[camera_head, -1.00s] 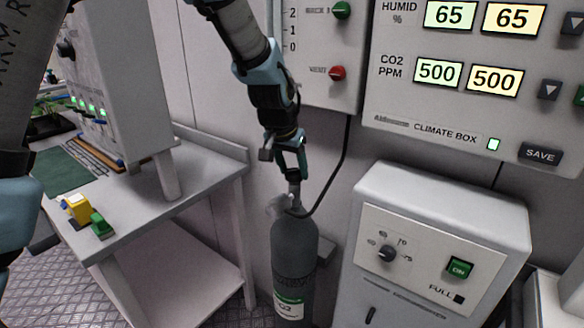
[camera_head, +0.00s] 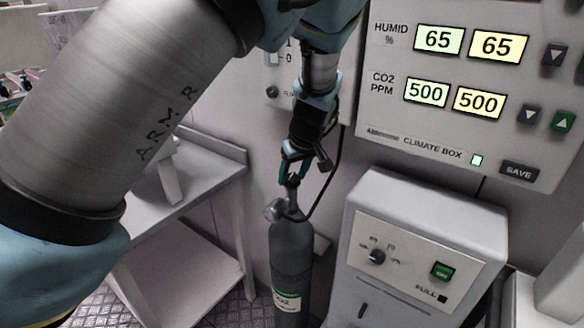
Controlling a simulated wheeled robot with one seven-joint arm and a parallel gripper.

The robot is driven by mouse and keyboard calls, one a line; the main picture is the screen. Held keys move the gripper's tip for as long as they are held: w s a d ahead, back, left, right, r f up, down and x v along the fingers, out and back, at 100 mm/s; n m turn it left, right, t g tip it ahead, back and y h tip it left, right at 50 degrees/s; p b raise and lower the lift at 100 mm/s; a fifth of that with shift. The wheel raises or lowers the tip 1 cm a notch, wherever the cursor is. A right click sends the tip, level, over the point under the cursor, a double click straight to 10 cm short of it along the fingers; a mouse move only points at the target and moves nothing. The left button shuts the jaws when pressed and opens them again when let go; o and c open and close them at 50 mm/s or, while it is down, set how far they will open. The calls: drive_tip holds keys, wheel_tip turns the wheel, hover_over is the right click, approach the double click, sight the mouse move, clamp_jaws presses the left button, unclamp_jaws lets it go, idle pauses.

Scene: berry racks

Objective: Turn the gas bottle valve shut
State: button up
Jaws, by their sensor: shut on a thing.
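The gas bottle (camera_head: 291,258) is a dark grey cylinder standing upright in the middle of the head view, with a white and green label low on its body. Its valve (camera_head: 291,186) sits at the top, above a grey fitting with a dark hose. My gripper (camera_head: 291,178) comes down from above and is shut on the valve. The fingers cover much of the valve, so how far it is turned cannot be seen.
A white table (camera_head: 196,190) stands to the left, partly hidden by my arm. A white cabinet (camera_head: 425,245) with a knob and green button stands close on the right. The climate box (camera_head: 450,100) hangs above it. A dark hose (camera_head: 328,180) runs up behind the gripper.

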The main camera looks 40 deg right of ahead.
sight(294, 179)
drive_tip(key=n+y+p, duration=0.1)
drive_tip(key=n, duration=0.2)
drive_tip(key=shift+d+n, duration=0.15)
drive_tip(key=shift+n, duration=0.15)
drive_tip(key=shift+d+f+n+y+p, duration=0.1)
drive_tip(key=shift+n+y+p, duration=0.55)
drive_tip(key=shift+n, duration=0.75)
drive_tip(key=shift+s, duration=0.1)
drive_tip(key=o, duration=1.4)
drive_tip(key=shift+c, duration=0.2)
wheel_tip(294, 179, up, 10)
drive_tip(key=b, duration=0.3)
drive_tip(key=shift+b, duration=0.4)
